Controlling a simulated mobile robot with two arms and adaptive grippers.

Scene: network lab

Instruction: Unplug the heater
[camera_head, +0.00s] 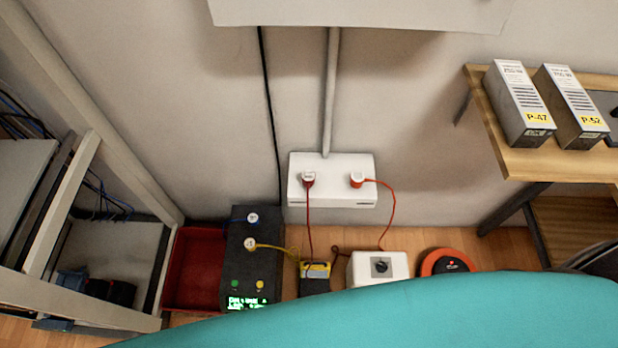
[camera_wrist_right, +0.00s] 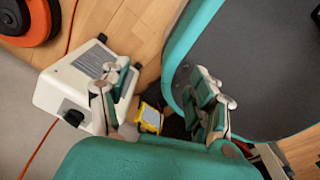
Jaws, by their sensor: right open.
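A white wall outlet box (camera_head: 333,199) holds two red-and-white plugs, a left plug (camera_head: 308,179) and a right plug (camera_head: 357,180). A red cord (camera_head: 393,205) runs from the right plug down toward a white box with a dark knob (camera_head: 394,257) on the floor, possibly the heater. The left plug's red cord drops toward a yellow-and-black device (camera_head: 315,272). My right gripper (camera_wrist_right: 160,80) is open and empty in the right wrist view. The white box (camera_wrist_right: 68,84) and yellow device (camera_wrist_right: 150,117) show below it. My left gripper is not in view.
A dark power unit (camera_head: 242,268) and red bin (camera_head: 193,267) stand left of the yellow device. An orange-black reel (camera_head: 446,262) lies to the right. A wooden shelf (camera_head: 545,164) carries grey units. A rack frame (camera_head: 85,190) stands left.

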